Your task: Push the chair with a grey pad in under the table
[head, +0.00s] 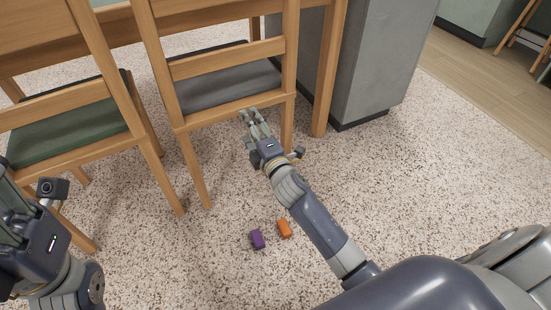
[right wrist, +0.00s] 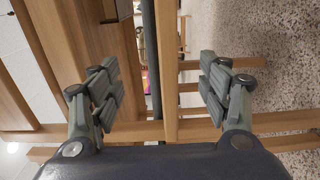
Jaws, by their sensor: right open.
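The chair with a grey pad (head: 228,88) stands upright with its wooden backrest towards me. The front of its seat reaches towards the wooden table (head: 328,75), whose leg stands just right of the chair.
A chair with a green pad (head: 75,130) stands close on the left. A grey cabinet (head: 375,65) stands right of the table leg. Floor at right is clear.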

